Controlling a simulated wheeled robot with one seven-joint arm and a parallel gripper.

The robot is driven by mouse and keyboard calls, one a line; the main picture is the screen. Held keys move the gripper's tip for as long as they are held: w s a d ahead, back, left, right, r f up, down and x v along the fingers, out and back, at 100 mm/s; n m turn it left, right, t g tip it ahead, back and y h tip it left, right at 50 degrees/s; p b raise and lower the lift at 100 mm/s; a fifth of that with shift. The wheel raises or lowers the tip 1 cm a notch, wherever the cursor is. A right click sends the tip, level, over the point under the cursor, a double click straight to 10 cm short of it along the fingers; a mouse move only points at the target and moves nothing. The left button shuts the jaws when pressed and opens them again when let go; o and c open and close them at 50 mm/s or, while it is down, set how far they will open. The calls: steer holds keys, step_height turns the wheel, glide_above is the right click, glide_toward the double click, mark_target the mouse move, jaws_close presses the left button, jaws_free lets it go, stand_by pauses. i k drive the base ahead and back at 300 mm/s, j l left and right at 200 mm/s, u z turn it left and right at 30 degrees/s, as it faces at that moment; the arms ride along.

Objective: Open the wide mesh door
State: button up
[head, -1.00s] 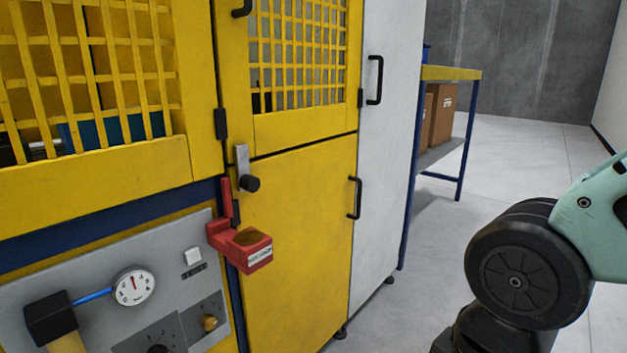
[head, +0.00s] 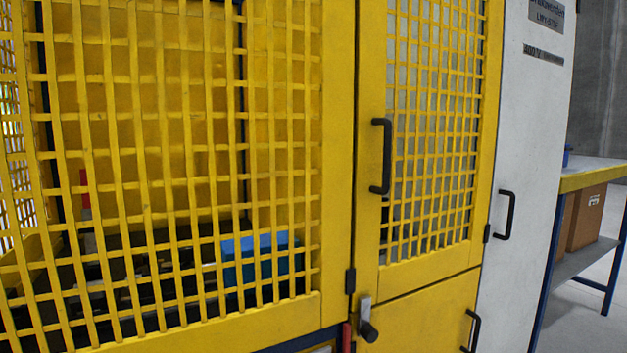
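The wide mesh door (head: 337,150) is a large yellow frame with a coarse yellow grid, filling the left and middle of the head view. Its right edge lies flush beside the neighbouring yellow frame, and it looks closed. Its left edge is not clearly visible, and I see no handle on the part in view. A black hinge-like fitting (head: 350,281) sits at its lower right edge. A grey latch plate with a black knob (head: 367,331) is just right of its bottom corner. My gripper is not in view.
A narrower mesh door (head: 424,268) with a black handle (head: 381,156) stands to the right, above a yellow panel (head: 420,318). Beyond are a white cabinet (head: 525,130) and a workbench (head: 596,174) with a box. Behind the wide grid is a blue object (head: 255,258).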

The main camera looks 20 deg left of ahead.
mark_target(260, 327)
steer(key=k+j+u, duration=0.1)
steer(key=u, duration=1.55)
steer(key=j, duration=0.5)
steer(key=k+u, duration=0.05)
